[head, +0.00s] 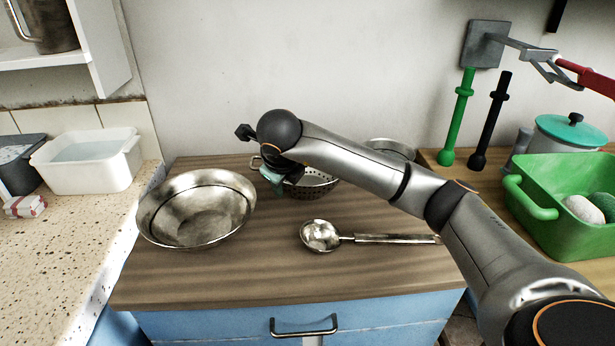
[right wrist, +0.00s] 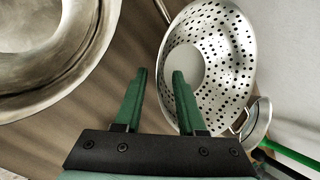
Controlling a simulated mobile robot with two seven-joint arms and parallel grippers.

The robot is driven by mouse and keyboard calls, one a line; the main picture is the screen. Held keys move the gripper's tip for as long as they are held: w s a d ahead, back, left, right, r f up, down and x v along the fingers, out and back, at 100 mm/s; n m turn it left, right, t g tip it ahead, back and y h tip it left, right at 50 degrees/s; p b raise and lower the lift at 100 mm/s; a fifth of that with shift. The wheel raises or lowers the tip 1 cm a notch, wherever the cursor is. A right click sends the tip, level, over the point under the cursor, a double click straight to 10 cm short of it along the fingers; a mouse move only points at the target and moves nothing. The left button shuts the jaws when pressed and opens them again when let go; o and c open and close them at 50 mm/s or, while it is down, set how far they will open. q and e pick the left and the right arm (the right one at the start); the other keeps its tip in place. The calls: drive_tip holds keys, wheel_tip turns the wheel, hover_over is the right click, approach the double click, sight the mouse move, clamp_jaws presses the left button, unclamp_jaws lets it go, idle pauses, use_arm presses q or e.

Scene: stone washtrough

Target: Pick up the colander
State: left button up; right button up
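The colander (head: 316,184) is a metal bowl with many holes, at the back of the wooden counter. My right forearm and gripper hide much of it in the head view. In the right wrist view the colander (right wrist: 228,50) fills the upper right, its holed inside facing the camera. My right gripper (right wrist: 161,72) is open with nothing between its green fingers. One finger overlaps the colander's near side and the other shows against the wood. I cannot tell whether they touch it. In the head view the right gripper (head: 272,178) is at the colander's left side. My left gripper is not in view.
A wide metal bowl (head: 197,208) stands just left of the colander. A ladle (head: 321,235) lies in front. A metal dish (head: 391,148) is partly hidden behind my arm. A green basin (head: 560,200) stands right, a white tub (head: 90,160) left. The counter's front is clear.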

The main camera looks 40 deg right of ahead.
sight(286, 195)
drive_tip(key=x, duration=0.3)
drive_tip(key=shift+w+f, duration=0.1)
drive_tip(key=shift+f, duration=0.15)
drive_tip(key=shift+d, duration=0.1)
clamp_jaws()
drive_tip(key=shift+r, duration=0.1)
idle(1.0)
